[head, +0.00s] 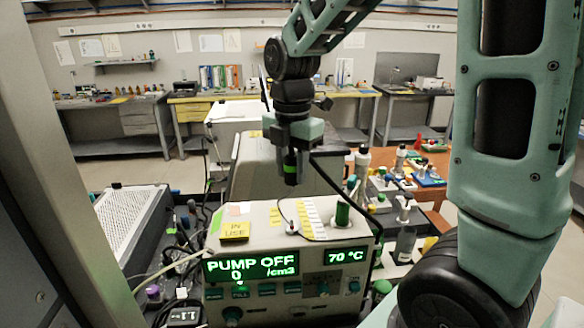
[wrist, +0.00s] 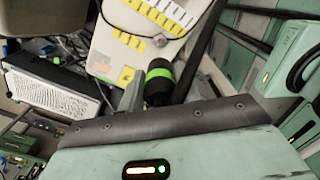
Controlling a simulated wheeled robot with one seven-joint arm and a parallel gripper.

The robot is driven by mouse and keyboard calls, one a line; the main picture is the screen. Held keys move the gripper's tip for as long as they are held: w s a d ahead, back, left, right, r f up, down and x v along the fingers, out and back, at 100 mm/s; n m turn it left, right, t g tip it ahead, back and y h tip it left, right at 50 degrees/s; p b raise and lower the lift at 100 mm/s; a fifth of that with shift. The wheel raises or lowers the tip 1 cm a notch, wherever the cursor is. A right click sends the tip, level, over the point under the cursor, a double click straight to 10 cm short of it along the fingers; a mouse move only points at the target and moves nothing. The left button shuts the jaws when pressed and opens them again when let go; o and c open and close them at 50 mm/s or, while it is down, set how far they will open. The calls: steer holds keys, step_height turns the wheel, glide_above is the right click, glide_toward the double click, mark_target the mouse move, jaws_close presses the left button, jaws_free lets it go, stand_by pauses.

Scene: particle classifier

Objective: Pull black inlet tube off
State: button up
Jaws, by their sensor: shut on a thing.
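My gripper (head: 291,148) points down above the machine and is shut on the black inlet tube (head: 291,176), a dark cylinder with a bright green band. The tube's end hangs upright below the fingers and appears apart from the machine's top. In the wrist view the black tube with its green band (wrist: 159,75) sits between the fingers. The machine (head: 290,262) is a beige box with green displays reading "PUMP OFF", "0 /cm3" and "70 °C". A green cylinder (head: 343,213) stands on its top right.
A yellow "IN USE" note (head: 235,231) and a small round fitting with a thin wire (head: 292,228) are on the machine's top. Bottles (head: 403,242) crowd the right side. A white grille unit (head: 125,222) stands left. A black hose (head: 338,185) runs behind the machine.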

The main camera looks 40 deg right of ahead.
steer(key=shift+r+p, duration=1.1)
steer(key=shift+r, duration=0.35)
step_height(320, 180, up, 3)
steer(key=p, duration=0.2)
steer(key=shift+p, duration=0.4)
